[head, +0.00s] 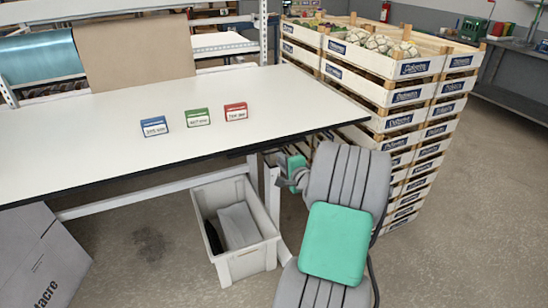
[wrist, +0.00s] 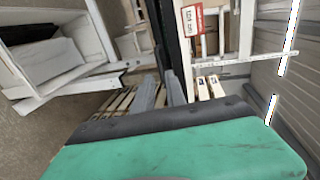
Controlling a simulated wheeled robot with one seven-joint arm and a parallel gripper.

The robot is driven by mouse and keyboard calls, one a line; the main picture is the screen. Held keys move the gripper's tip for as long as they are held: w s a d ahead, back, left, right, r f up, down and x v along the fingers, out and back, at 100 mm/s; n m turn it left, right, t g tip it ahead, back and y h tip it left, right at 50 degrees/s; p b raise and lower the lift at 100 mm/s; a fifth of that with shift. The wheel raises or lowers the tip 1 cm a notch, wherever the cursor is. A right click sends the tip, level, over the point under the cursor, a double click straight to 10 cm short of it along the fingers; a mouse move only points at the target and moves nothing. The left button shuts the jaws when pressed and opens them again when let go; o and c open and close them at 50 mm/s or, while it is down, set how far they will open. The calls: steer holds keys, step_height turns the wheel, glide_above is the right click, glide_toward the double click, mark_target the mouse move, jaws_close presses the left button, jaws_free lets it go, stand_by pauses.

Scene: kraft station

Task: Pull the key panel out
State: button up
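I cannot pick out a key panel for certain in either view. The white table (head: 90,130) has a dark front edge, and my gripper (head: 272,158) is close to that edge near its right part, low beside the table leg. In the wrist view, the two grey fingers of my gripper (wrist: 160,92) stand apart with a gap between them, and nothing shows clearly held. The dark table edge (wrist: 168,35) runs down the wrist view towards the fingers. My arm hides part of the gripper in the head view.
Blue (head: 154,126), green (head: 198,117) and red (head: 236,111) label holders stand on the table. A grey bin (head: 248,262) is on the floor below. Stacked wooden crates (head: 410,97) stand close at the right. A cardboard box (head: 40,260) is at lower left.

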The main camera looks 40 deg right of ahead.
steer(key=x, duration=0.6)
steer(key=shift+w, duration=0.25)
steer(key=shift+c, duration=0.3)
jaws_close()
stand_by(0.7)
